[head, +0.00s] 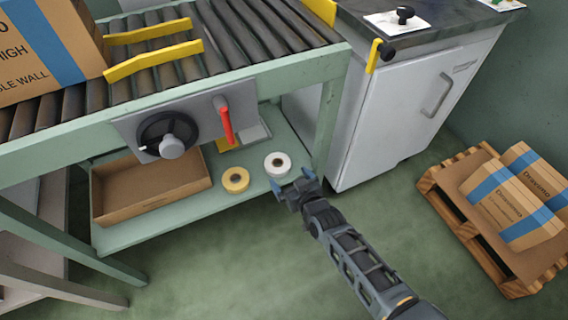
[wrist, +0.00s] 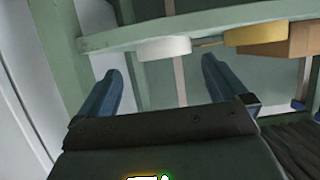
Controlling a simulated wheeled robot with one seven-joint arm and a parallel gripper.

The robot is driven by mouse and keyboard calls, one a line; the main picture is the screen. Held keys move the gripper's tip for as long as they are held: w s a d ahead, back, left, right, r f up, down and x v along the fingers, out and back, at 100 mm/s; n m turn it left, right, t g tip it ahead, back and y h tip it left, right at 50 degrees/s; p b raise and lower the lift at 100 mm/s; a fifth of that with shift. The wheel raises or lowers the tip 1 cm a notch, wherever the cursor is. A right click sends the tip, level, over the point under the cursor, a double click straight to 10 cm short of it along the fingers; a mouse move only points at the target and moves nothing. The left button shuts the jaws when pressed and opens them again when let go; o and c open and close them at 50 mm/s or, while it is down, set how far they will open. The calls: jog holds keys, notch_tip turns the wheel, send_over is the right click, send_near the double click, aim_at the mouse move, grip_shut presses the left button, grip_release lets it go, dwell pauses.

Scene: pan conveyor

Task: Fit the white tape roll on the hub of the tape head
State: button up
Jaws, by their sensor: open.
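The white tape roll (head: 277,158) lies flat on the lower green shelf, near its right front edge. It also shows in the wrist view (wrist: 164,49), ahead of the fingers. My gripper (head: 293,182) is open and empty, just in front of the white roll and apart from it. In the wrist view both blue fingers (wrist: 160,85) stand wide apart. The tape head (head: 205,118) is a grey panel on the conveyor's side, with a dark wheel and a grey hub (head: 173,147). No roll shows on the hub. A red lever (head: 226,127) sits right of it.
A yellow tape roll (head: 235,178) lies left of the white one, beside an open cardboard tray (head: 150,205). The conveyor frame (head: 250,73) overhangs the shelf. A white cabinet (head: 400,125) stands right; a pallet with boxes (head: 470,215) is farther right. The floor in front is clear.

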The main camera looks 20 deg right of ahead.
aim_at(276, 160)
jog(key=shift+b+x, duration=1)
jog(key=shift+b, duration=0.25)
jog(key=b+x, duration=0.2)
jog(key=r+b+x, duration=0.1)
jog(key=b+x, duration=0.2)
jog(key=shift+w+a, duration=0.2)
jog(key=shift+w, duration=0.25)
jog(key=c, duration=0.8)
